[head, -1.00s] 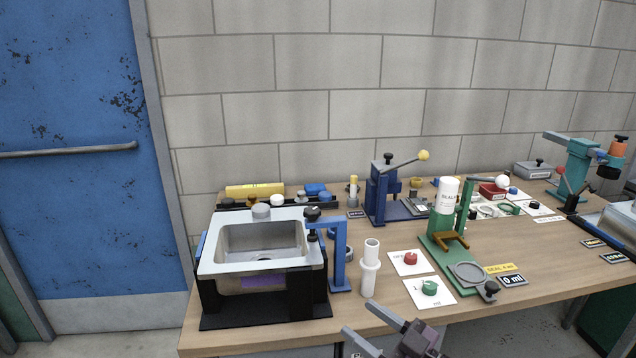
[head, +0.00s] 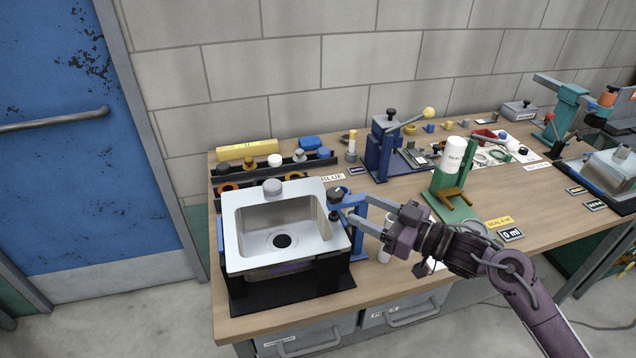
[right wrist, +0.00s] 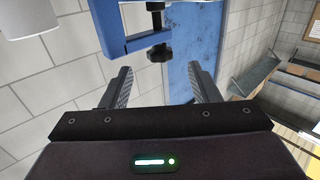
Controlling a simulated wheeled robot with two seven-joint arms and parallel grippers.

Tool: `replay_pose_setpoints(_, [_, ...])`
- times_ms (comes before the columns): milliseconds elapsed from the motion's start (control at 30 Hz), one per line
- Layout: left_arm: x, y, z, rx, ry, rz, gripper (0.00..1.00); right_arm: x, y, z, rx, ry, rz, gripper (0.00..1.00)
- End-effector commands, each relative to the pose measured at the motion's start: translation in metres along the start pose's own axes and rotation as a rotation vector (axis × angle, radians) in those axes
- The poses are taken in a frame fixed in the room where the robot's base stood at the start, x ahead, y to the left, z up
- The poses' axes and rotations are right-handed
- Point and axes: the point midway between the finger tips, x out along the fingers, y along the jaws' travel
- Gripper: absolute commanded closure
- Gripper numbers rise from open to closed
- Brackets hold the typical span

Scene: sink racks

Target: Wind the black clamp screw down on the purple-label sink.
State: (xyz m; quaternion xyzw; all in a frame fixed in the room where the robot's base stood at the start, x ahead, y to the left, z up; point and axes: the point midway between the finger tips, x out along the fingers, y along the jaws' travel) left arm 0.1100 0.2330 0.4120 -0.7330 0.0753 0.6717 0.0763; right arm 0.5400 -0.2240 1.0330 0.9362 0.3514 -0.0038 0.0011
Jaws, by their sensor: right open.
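The steel sink (head: 232,235) sits in a black stand at the front left of the bench, with a purple label (head: 290,268) partly visible under its front. A blue clamp (head: 361,240) stands at its right side, with the black clamp screw knob (head: 335,194) on top near the rim. My right gripper (head: 355,209) is open and empty, just right of the knob. In the right wrist view the blue clamp arm (right wrist: 112,35) and a black knob (right wrist: 160,54) show ahead, the knob roughly between the open fingertips (right wrist: 161,70) but beyond them. My left gripper is not in view.
A white pipe piece (head: 384,250) stands partly behind my right gripper. A green stand (head: 450,205) with a white canister (head: 454,155) is to its right. A blue press (head: 380,150) and a black rack (head: 215,180) of small parts are behind. Bare bench lies at the front right.

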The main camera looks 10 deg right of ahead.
Motion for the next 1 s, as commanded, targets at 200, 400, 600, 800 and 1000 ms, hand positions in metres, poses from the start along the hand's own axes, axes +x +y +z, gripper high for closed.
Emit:
replay_pose_setpoints(200, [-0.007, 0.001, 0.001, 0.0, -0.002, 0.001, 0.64, 0.024, 0.001, -0.003, 0.001, 0.003, 0.001, 0.45])
replay_pose_setpoints(400, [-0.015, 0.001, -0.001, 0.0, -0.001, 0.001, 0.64, 0.057, 0.0, -0.003, 0.0, 0.003, 0.0, 0.45])
replay_pose_setpoints(600, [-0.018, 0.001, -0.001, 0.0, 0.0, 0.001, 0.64, 0.074, 0.0, -0.001, 0.0, 0.0, 0.001, 0.45])
replay_pose_setpoints(800, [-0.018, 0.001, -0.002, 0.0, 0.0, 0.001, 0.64, 0.077, 0.0, 0.0, -0.002, 0.0, 0.0, 0.45])
replay_pose_setpoints(1000, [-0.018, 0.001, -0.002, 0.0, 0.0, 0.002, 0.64, 0.077, 0.0, 0.0, -0.001, 0.0, 0.0, 0.58])
